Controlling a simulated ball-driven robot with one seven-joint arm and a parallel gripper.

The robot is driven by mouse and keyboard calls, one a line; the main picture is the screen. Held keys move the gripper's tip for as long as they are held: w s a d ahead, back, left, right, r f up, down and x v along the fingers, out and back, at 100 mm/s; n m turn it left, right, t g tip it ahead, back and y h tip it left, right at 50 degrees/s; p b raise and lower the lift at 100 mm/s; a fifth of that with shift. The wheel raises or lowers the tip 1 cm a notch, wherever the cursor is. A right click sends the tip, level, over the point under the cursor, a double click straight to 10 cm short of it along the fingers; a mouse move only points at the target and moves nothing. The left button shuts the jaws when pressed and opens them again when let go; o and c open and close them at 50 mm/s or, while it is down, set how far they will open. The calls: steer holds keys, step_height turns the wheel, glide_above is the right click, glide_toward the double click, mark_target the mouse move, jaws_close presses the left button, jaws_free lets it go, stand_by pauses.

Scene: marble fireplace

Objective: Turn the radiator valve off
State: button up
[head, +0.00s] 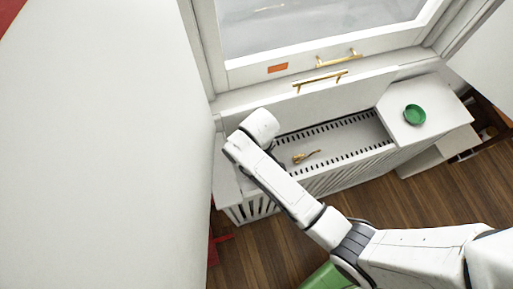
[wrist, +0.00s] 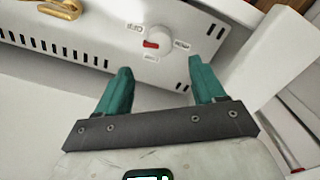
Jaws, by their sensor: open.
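The radiator valve is a round white knob (wrist: 171,41) with a red mark on its left side. It sits on a white slotted panel (wrist: 105,38) at the top middle of the wrist view. Small labels surround it; I cannot read them surely. My gripper (wrist: 160,68) has two teal fingers, spread apart and empty. The knob appears beyond the gap between the fingertips, and neither finger visibly touches it. In the head view my arm reaches over the left end of the white radiator (head: 345,135); the fingers and the knob are hidden there.
A brass piece (head: 303,157) lies in the radiator's recess; a brass piece also shows in the wrist view (wrist: 62,8). A raised white lid with a brass handle (head: 320,82) stands behind, below the window. A green dish (head: 414,114) sits on the white ledge at right.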

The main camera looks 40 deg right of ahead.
step_height(320, 180, down, 10)
steer(key=shift+r+b, duration=0.1)
steer(key=shift+b, duration=0.25)
steer(key=c, duration=1.1)
